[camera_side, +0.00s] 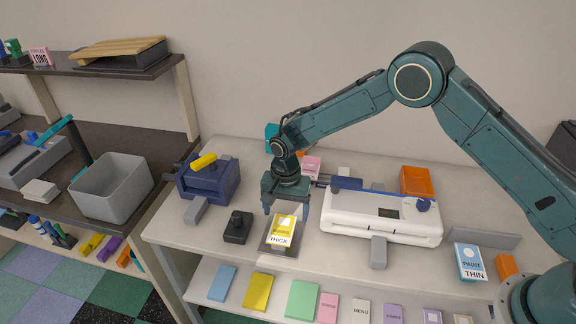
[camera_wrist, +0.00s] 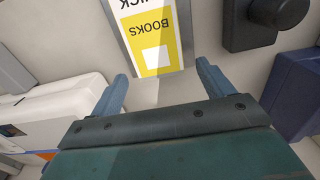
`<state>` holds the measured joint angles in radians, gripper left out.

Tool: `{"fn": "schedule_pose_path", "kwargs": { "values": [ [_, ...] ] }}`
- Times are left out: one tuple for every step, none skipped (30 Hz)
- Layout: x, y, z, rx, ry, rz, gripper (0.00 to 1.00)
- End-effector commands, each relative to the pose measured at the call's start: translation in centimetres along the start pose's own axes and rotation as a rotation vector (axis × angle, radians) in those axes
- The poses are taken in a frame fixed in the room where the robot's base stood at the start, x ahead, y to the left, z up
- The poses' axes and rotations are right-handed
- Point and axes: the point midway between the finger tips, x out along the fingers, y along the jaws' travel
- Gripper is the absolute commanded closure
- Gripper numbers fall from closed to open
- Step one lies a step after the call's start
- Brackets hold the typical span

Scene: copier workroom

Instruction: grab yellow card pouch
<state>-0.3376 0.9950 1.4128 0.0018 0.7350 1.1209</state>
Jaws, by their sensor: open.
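The yellow card pouch (camera_side: 282,230) is a yellow and white packet with "THICK" printed on it, resting on a grey plate (camera_side: 264,241) on the table. In the wrist view the yellow card pouch (camera_wrist: 155,42) shows upside down at the top, with "BOOKS" readable and its upper part cut off by the frame edge. My gripper (camera_side: 287,208) is open above and just behind the pouch in the side view. In the wrist view my gripper (camera_wrist: 162,72) has its two fingers spread either side of the pouch's near end, with nothing between them held.
A black knobbed block (camera_side: 238,227) stands just left of the pouch. A white laminator (camera_side: 381,217) stands to the right, and a dark blue machine (camera_side: 208,180) to the left. A blue and white "THIN" packet (camera_side: 470,262) lies farther right. Coloured packets line the lower shelf.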

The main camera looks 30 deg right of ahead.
Motion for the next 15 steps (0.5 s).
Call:
{"fn": "schedule_pose_path", "kwargs": {
  "values": [
    [0.0,0.0,0.0,0.0,0.0,0.0,0.2],
    [0.0,0.0,0.0,0.0,0.0,0.0,0.2],
    [0.02,0.0,0.0,0.0,0.0,0.0,0.2],
    [0.04,0.0,0.0,0.0,0.0,0.0,0.2],
    [0.06,0.0,0.0,0.0,0.0,0.0,0.2],
    [0.1,0.0,0.0,0.0,0.0,0.0,0.2],
    [0.13,0.0,0.0,0.0,0.0,0.0,0.2],
    [0.16,0.0,0.0,0.0,0.0,0.0,0.2],
    [0.21,0.01,0.0,0.0,0.0,0.0,0.2],
    [0.24,0.0,0.0,0.0,0.0,0.0,0.2],
    [0.28,0.0,0.0,0.0,0.0,0.0,0.2],
    [0.32,0.01,0.0,0.0,0.0,0.0,0.2],
    [0.35,0.0,0.0,0.0,0.0,0.0,0.2],
    [0.38,0.0,0.0,0.0,0.0,0.0,0.2],
    [0.42,0.0,0.0,0.0,0.0,0.0,0.2]
  ]
}}
